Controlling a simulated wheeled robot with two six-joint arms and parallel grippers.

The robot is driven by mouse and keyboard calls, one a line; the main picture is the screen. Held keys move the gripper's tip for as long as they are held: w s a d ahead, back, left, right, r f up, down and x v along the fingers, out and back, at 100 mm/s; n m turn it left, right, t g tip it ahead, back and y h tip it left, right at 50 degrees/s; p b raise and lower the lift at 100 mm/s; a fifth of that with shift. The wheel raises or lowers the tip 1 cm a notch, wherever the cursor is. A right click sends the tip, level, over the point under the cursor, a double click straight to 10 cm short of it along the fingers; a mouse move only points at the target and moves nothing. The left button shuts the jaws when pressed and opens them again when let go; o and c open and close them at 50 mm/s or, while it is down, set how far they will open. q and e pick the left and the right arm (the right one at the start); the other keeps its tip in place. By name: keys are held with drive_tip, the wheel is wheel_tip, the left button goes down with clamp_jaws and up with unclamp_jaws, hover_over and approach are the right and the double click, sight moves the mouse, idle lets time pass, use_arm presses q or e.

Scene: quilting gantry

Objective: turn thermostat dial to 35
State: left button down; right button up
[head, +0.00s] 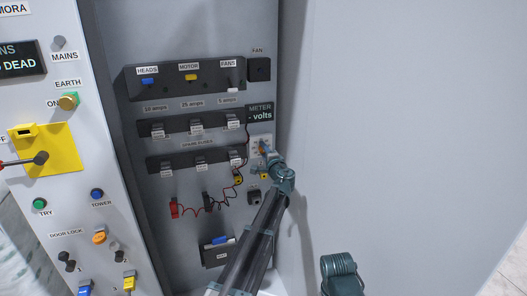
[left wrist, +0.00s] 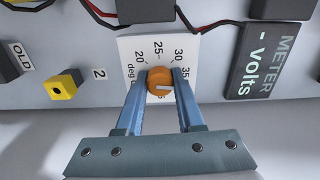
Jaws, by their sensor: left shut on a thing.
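The thermostat dial (left wrist: 160,82) is a round orange knob on a white scale plate (left wrist: 128,50) with printed numbers 20, 25, 30 and 35. Its white mark lies sideways, towards the right side of the plate. The right finger covers part of the scale there, so the exact value is hard to read. My left gripper (left wrist: 160,84) is shut on the dial, one blue finger on each side. In the head view the left gripper (head: 265,153) is at the white plate (head: 257,143), hiding much of it. My right gripper is not in view.
The meter box (left wrist: 268,52) stands right beside the plate. A yellow block with a dark top (left wrist: 63,84) is to the left. In the head view, fuse rows (head: 196,124) and red and black leads (head: 190,209) lie left of the arm. The wall to the right is bare.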

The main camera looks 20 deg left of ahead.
use_arm(q)
drive_tip(key=shift+s+n, duration=0.1)
drive_tip(key=shift+n, duration=0.6)
drive_tip(key=c, duration=0.5)
unclamp_jaws()
drive_tip(key=v, duration=1.3)
drive_tip(key=shift+s+d, duration=0.25)
drive_tip(key=shift+s, duration=0.05)
drive_tip(key=shift+n, duration=0.3)
